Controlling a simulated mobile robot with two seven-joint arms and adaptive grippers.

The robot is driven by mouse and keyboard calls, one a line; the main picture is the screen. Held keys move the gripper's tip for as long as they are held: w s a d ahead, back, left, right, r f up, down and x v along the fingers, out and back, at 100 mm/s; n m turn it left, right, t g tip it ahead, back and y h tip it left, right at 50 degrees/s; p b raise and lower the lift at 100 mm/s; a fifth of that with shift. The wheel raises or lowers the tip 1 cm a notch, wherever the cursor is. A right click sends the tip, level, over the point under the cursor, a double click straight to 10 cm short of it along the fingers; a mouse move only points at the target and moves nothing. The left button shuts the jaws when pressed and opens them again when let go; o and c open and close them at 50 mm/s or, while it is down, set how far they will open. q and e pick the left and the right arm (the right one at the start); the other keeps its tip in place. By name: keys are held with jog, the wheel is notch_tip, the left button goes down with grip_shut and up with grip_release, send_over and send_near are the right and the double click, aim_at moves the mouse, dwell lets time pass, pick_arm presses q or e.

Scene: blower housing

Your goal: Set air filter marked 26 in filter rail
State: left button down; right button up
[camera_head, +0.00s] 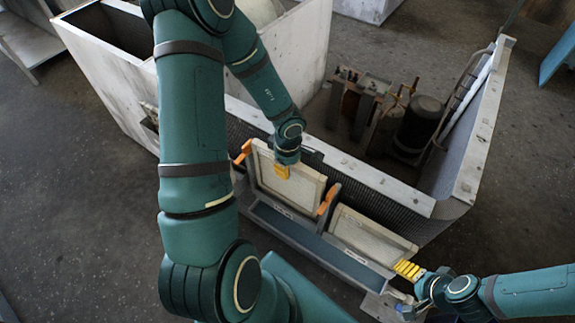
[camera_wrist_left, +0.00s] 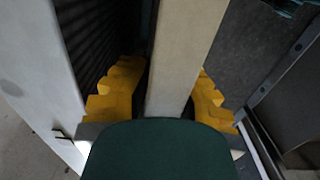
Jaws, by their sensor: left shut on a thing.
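A pale, framed air filter (camera_head: 288,187) stands tilted at the long filter rail (camera_head: 318,243) in front of the housing. My left gripper (camera_head: 283,170) is shut on its upper edge. In the left wrist view, the yellow fingers (camera_wrist_left: 160,95) lie on both sides of the filter's beige frame (camera_wrist_left: 183,60). A second pale filter (camera_head: 370,236) leans in the rail to the right. The small labels are too blurred to read. My right gripper (camera_head: 408,270) has its yellow fingers beside the second filter's right end; its opening is unclear. Whether the held filter is fully seated is hidden.
Orange clips (camera_head: 327,199) flank the held filter. Behind it stands the grey housing wall (camera_head: 375,182), with a dark motor (camera_head: 420,124) inside the housing. A white cabinet (camera_head: 105,75) stands at left. The dark floor at far left is clear.

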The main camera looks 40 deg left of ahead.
pick_arm(q)
jog(key=shift+f, duration=0.2)
dwell(0.5)
jog(key=shift+f+b, duration=0.6)
jog(key=shift+f, duration=0.6)
